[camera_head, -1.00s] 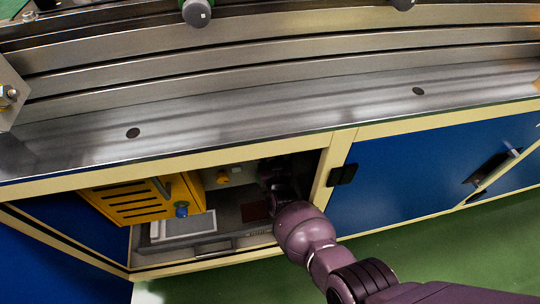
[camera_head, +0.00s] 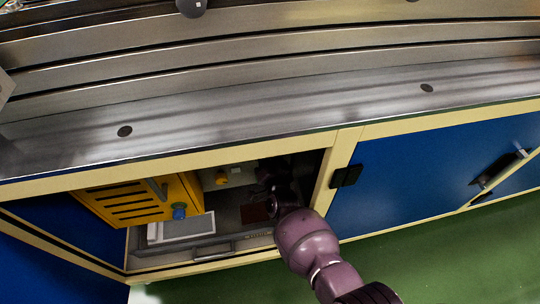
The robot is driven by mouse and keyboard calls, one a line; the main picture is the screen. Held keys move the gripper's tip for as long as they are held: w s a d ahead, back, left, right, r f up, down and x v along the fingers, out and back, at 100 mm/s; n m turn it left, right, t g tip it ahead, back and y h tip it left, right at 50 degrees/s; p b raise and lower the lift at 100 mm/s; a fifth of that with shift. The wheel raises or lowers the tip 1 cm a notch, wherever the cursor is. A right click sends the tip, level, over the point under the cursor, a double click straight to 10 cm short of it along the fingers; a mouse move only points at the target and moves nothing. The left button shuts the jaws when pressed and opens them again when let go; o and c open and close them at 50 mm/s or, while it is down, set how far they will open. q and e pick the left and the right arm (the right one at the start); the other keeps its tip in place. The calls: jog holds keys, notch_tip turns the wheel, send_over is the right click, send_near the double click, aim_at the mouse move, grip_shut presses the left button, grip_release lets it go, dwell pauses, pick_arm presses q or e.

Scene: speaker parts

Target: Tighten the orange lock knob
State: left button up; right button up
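The small orange knob (camera_head: 221,177) sits inside the open cabinet bay, on the front of a pale grey unit (camera_head: 238,174) at the back. My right arm comes in from the lower right and reaches into the bay. My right gripper (camera_head: 266,178) is in dark shadow, to the right of the orange knob and apart from it in the picture. Its fingers are too dark and small to tell open from shut. My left gripper is not in view.
A white-framed tray (camera_head: 182,229) lies below. The cabinet's cream frame (camera_head: 335,178) borders the bay on the right. A metal bench top (camera_head: 270,113) overhangs it.

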jog(key=shift+f+m, duration=0.1)
jog(key=shift+m, duration=0.4)
jog(key=o, duration=0.9)
jog(key=shift+s, duration=0.1)
